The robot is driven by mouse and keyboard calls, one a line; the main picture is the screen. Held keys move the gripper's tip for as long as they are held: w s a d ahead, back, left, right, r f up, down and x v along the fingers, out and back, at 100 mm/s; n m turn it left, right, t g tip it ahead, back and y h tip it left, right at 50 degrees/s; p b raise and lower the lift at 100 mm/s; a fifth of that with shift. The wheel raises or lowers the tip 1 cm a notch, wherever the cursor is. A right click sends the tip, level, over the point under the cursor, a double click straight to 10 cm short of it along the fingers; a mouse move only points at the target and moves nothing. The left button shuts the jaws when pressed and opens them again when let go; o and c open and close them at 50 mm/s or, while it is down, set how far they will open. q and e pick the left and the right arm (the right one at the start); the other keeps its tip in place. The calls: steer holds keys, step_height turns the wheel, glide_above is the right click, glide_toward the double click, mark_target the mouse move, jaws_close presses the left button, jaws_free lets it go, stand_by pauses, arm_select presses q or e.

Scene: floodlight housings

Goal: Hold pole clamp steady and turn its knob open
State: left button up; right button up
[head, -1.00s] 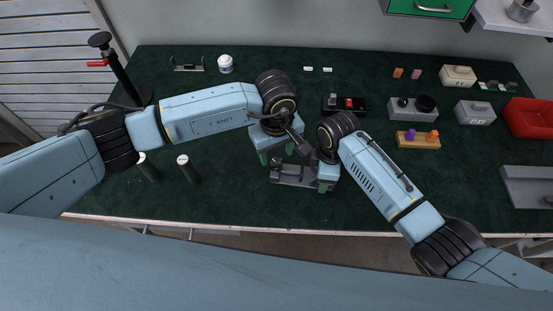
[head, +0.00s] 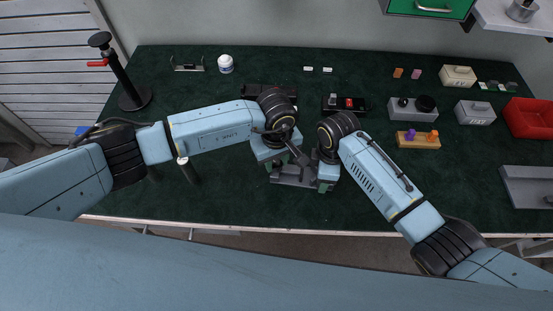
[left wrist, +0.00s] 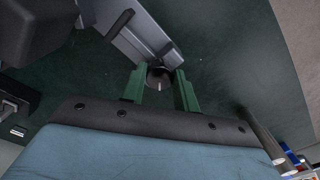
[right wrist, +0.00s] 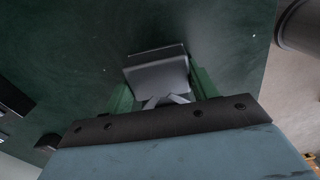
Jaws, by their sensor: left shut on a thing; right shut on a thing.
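The grey pole clamp (head: 292,180) is on the dark green mat near the table's front edge, partly hidden by my two wrists. My left gripper (head: 276,165) is at its left side. In the left wrist view the left fingers (left wrist: 160,88) are shut on a small dark round knob (left wrist: 159,75), with the clamp's grey body (left wrist: 135,35) beyond. My right gripper (head: 325,187) is at the clamp's right end. In the right wrist view its green fingers (right wrist: 162,90) are shut on either side of a grey block of the clamp (right wrist: 157,75).
A black stand with a red lever (head: 131,97) stands at the back left. A dark post (head: 188,171) stands under my left forearm. Black fixtures (head: 345,104) lie behind the clamp; grey blocks (head: 412,108) and a red bin (head: 530,118) are at right.

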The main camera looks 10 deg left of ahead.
mark_target(277, 163)
arm_select(q)
steer(key=shift+n, duration=1.6)
steer(key=o, duration=1)
steer(key=shift+r, duration=0.15)
step_height(277, 163, up, 12)
steer(key=shift+f, duration=0.1)
